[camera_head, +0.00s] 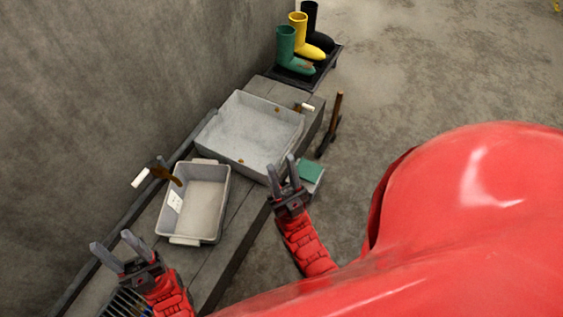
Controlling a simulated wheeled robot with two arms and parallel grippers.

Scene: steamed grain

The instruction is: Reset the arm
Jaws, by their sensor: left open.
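My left gripper (109,249) is at the lower left, open, with its two grey fingers apart and nothing visible between them. It is over the near end of the bench, close to a dark slatted rack. My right gripper (282,172) is in the middle of the view, with its two fingers apart and nothing visible between them. It is beside the near right corner of the large grey tray (229,152), and I cannot tell whether it touches it. Both red forearms reach forward from my red body.
A smaller grey bin (191,240) stands on the grey bench (236,213), with a wooden-handled tool (175,179) at its far left corner. A dark tool (333,120) and green box (311,171) are right of the bench. Boots (287,50) stand on a black rack beyond. Open floor lies right.

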